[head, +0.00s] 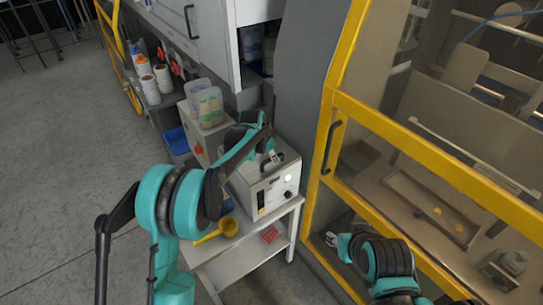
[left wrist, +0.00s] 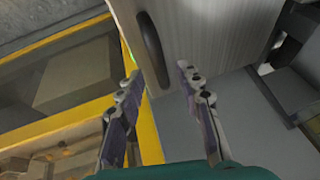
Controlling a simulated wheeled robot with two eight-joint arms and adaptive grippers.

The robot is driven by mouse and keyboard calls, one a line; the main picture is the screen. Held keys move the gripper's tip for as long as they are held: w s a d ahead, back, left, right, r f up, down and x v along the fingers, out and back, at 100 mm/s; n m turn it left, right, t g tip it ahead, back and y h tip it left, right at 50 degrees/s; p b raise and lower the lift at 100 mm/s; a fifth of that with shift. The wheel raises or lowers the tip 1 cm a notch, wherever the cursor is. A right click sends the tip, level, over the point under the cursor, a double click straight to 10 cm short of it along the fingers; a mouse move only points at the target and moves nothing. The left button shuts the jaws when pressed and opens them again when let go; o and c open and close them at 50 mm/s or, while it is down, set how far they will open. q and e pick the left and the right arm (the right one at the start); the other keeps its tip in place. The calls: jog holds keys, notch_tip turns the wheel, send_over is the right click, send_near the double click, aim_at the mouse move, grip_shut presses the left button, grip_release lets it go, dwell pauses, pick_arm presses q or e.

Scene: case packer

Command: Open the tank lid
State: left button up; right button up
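The tank is a light grey metal box (head: 268,192) with a lit green spot and a dark knob on its front. It stands on a small white table. A dark handle (head: 284,161) is on its top, and the handle also shows in the left wrist view (left wrist: 151,48) on the pale lid surface (left wrist: 205,32). My left gripper (left wrist: 160,75) is open, its two fingers apart, with the lower end of the handle near the gap between the tips. In the head view my left arm partly hides the tank's top. My right gripper (head: 332,240) is low beside the yellow-framed machine, its fingers too small to read.
A clear tub of bottles (head: 206,103) stands behind the tank. The yellow-framed machine door (head: 430,158) closes off the right side. Open floor lies at left.

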pick_arm(q)
jog(key=shift+x, duration=0.9)
grip_shut()
jog(key=shift+r, duration=0.15)
